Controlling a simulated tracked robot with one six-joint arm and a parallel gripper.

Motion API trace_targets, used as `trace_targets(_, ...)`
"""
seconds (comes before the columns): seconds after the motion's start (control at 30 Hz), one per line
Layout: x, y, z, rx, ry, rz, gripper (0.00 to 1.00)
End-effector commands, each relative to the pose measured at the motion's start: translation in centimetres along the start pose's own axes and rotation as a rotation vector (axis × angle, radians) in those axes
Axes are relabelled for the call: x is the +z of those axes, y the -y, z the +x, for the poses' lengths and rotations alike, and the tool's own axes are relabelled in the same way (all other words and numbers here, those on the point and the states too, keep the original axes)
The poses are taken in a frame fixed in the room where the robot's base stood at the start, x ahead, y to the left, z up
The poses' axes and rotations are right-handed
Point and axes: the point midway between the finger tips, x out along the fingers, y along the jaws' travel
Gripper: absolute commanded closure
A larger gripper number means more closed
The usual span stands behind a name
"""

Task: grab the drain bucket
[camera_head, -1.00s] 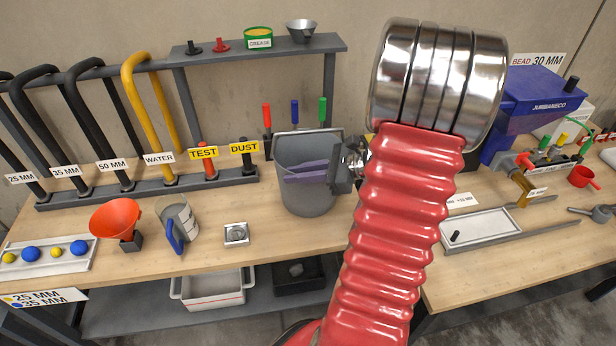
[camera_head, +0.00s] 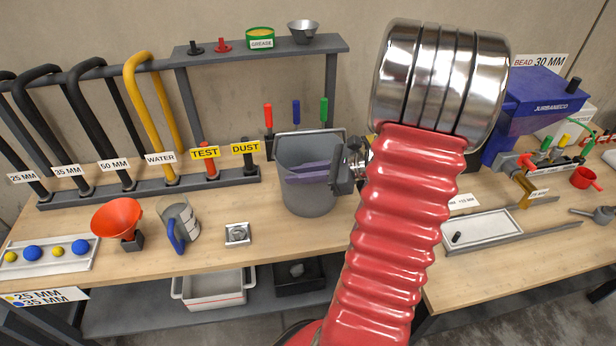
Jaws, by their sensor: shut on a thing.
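The drain bucket (camera_head: 308,197) is a grey bucket standing upright on the wooden bench, left of my red arm. Its thin handle arches over the rim at the back. My gripper (camera_head: 318,176) reaches in from the right, with purple fingers across the upper part of the bucket. It is shut on the bucket, though the exact contact is hard to make out. My arm hides what lies just right of the bucket.
Behind the bucket are red, blue and green handled tools (camera_head: 296,112). A grey shelf (camera_head: 262,52) stands at the back. A measuring jug (camera_head: 178,222), an orange funnel (camera_head: 117,217) and a small metal square (camera_head: 237,234) lie left. A tray (camera_head: 482,232) lies right.

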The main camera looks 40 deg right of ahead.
Motion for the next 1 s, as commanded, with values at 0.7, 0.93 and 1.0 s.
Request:
trace_targets(0.7, 6.1, 0.5, -2.5, -0.001, -0.001, -0.004, 1.0)
trace_targets(0.93, 8.8, 0.8, -3.6, 0.0, 0.0, -0.002, 1.0)
trace_targets(1.0, 9.1, 0.8, -3.7, 0.0, 0.0, -0.002, 1.0)
